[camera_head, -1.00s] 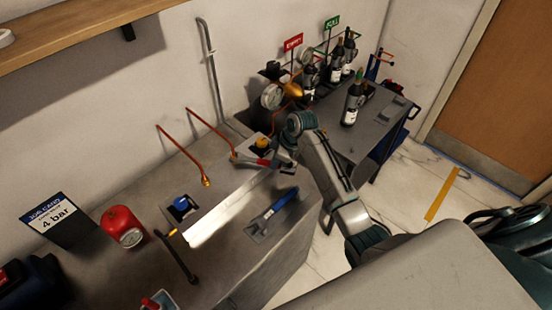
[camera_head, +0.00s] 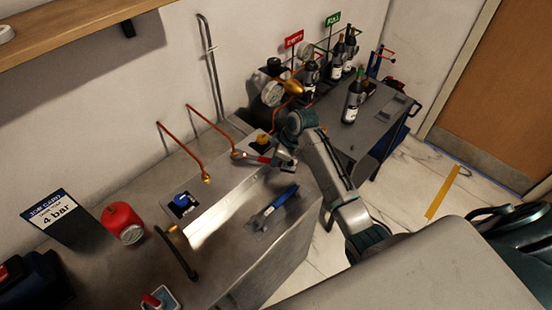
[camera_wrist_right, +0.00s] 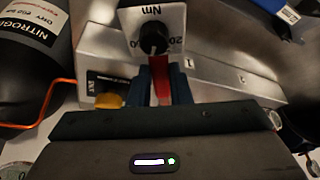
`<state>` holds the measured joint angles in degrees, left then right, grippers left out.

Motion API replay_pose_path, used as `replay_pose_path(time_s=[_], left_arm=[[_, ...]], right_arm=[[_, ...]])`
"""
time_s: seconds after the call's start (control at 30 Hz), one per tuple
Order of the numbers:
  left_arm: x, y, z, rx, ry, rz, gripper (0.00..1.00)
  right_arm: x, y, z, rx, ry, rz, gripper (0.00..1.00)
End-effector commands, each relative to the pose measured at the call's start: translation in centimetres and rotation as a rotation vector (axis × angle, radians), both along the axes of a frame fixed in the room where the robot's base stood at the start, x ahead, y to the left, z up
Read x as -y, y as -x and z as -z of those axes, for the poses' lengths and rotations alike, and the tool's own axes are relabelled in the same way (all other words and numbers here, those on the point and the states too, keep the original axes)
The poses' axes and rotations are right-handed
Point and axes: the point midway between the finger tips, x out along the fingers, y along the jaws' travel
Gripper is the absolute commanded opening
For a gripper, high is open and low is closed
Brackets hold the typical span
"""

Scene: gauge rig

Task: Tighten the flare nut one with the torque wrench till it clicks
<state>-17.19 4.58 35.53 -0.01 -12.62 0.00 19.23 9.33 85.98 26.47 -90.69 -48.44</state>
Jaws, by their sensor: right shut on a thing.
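My right gripper (camera_head: 281,158) is shut on the red torque wrench (camera_head: 257,159) above the bench. In the right wrist view the fingers (camera_wrist_right: 161,88) close around its red handle (camera_wrist_right: 160,72), and a white plate with a black dial marked Nm (camera_wrist_right: 154,38) lies just beyond. The wrench's head end reaches the brass flare nut (camera_head: 236,154) at the foot of the right copper pipe; whether it is seated on the nut cannot be told. A second brass nut (camera_head: 207,179) ends the left copper pipe. My left gripper is out of view.
A yellow knob (camera_wrist_right: 108,100) is beside the wrench. Bottles stand on the back cart (camera_head: 375,130).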

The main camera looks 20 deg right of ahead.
Motion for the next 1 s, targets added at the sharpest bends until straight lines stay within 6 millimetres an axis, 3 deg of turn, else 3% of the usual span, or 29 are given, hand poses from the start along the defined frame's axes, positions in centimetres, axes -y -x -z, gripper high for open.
replay_pose_path(time_s=[1.0], left_arm=[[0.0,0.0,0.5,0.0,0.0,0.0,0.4]], right_arm=[[1.0,-1.4,-0.2,0.003,-0.001,-0.117,0.0]])
